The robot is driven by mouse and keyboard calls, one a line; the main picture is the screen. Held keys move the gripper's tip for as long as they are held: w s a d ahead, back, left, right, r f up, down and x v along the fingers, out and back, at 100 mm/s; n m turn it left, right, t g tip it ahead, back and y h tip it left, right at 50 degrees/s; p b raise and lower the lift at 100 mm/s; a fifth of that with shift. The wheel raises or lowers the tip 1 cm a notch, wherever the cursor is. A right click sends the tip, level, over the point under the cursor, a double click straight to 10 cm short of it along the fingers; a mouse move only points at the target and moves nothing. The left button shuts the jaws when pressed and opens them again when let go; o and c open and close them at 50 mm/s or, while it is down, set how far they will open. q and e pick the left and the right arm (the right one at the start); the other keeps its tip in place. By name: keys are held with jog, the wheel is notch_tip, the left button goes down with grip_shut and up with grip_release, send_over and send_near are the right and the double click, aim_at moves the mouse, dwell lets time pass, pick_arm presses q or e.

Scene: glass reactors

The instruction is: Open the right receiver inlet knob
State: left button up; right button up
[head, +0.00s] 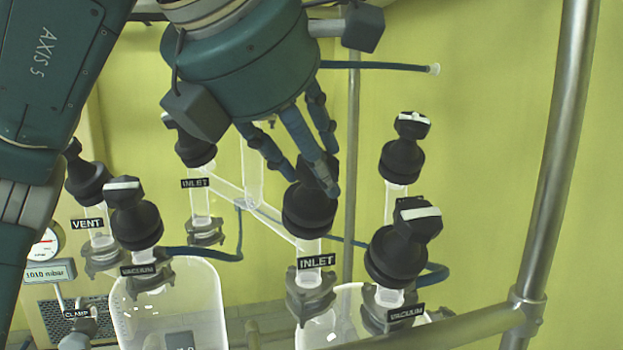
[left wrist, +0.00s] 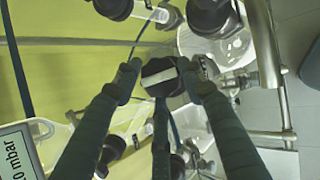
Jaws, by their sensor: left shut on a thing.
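The right receiver inlet knob (head: 308,212) is a black knob above a black stepped body. In the left wrist view the knob (left wrist: 160,77) lies between the fingertips of my left gripper (left wrist: 160,84). A white stripe crosses its face, nearly level in that picture. In the head view the fingers hide much of the knob's top. My right gripper is not in view.
The right VACUUM knob (head: 396,255) stands close at the right, and another black knob (head: 402,160) behind it. The left INLET knob (head: 195,152), VENT knob (head: 87,182) and left VACUUM knob (head: 132,215) stand at left. A metal post (head: 562,140) and rail (head: 465,328) border the right and front.

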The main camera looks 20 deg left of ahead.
pick_arm(q)
jog(key=n+y+b, duration=0.1)
jog(key=n, duration=0.1)
jog(key=n+t+b, duration=0.1)
jog(key=n, duration=0.1)
jog(key=f+n+y+b, duration=0.1)
jog(key=b, duration=0.1)
jog(key=shift+s+d+n+t+y, duration=0.2)
jog(key=shift+n+t+y, duration=0.1)
jog(key=shift+n, duration=0.1)
jog(key=shift+d+r+n+y+b, duration=0.15)
jog(key=shift+n+y+b, duration=1)
jog(key=shift+n, duration=0.95)
jog(key=shift+w, duration=0.1)
jog(key=o, duration=1.1)
jog(key=shift+r, duration=0.1)
